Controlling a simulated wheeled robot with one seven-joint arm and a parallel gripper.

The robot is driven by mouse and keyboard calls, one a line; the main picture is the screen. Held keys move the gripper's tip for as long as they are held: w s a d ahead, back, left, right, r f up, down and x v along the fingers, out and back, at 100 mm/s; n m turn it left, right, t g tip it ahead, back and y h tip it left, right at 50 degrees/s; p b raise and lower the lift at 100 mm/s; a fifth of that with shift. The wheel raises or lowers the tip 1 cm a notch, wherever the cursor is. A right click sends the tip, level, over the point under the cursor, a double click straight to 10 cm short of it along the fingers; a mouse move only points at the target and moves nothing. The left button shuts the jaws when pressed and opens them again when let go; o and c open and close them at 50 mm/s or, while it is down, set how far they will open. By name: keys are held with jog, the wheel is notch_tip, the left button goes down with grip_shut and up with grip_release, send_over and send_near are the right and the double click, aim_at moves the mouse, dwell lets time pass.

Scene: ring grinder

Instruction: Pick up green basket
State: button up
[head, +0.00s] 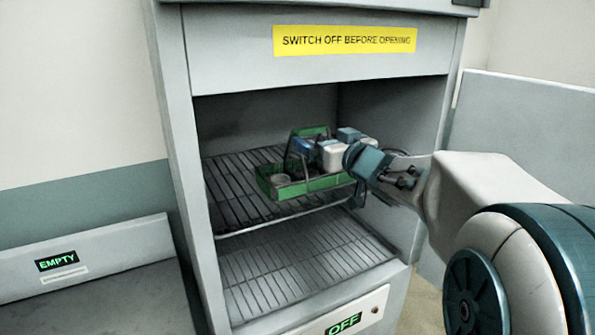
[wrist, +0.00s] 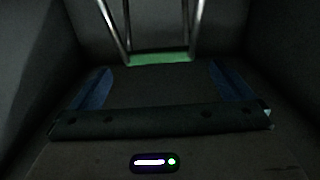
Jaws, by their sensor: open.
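The green basket (head: 315,187) sits on the upper wire rack inside the open grey cabinet. Its thin upright handle and a grey round piece in it show in the head view. My gripper (head: 324,143) is inside the cabinet, over the basket's right part and close to the handle, and hides some of it. In the wrist view, a green strip of the basket (wrist: 158,58) and metal handle bars show at the top. The blue fingers of my gripper (wrist: 163,86) stand wide apart there. I cannot tell whether they touch the handle.
The upper rack (head: 228,190) is free to the left of the basket. A lower rack (head: 300,262) is empty. The cabinet's side walls bound the opening, and its front panel carries an OFF display (head: 343,323). A grey surface with an EMPTY sign (head: 57,261) stands at the left.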

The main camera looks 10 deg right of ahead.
aim_at(313, 130)
jog(key=shift+p+x, duration=0.8)
jog(key=shift+x, duration=3.55)
jog(key=shift+d, duration=0.1)
jog(key=c, duration=1.2)
jog(key=shift+r, duration=0.15)
jog(key=shift+c, duration=1)
